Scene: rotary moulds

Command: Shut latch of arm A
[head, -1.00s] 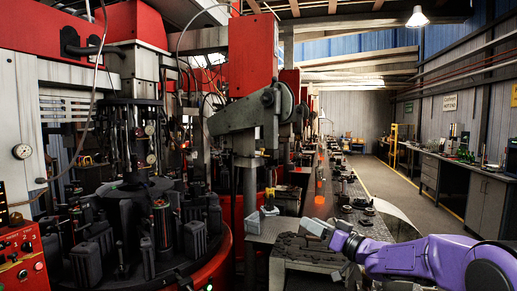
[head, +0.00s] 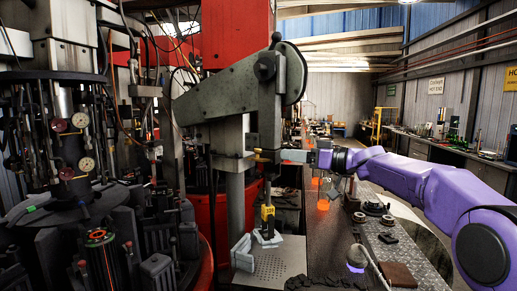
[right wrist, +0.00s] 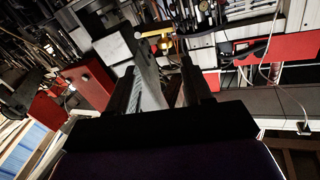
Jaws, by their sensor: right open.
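A grey jointed arm (head: 235,88) stands on a post left of centre in the head view; I cannot read a letter marking it as arm A. A small yellow part (head: 262,157), perhaps its latch, sits on its vertical link; whether it is open or shut I cannot tell. In the right wrist view a yellow part (right wrist: 156,33) lies beyond the fingertips, apart from them. My right gripper (head: 288,156) points left, just right of the link. Its two dark fingers (right wrist: 158,66) are apart with nothing held. My left gripper is not in view.
A yellow-and-black piece (head: 267,217) with grey jaws hangs below the link, over a perforated plate (head: 275,272). Red-framed machinery with dark moulds (head: 100,250) fills the left. A conveyor with a glowing orange piece (head: 323,205) runs back. The aisle at right is open.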

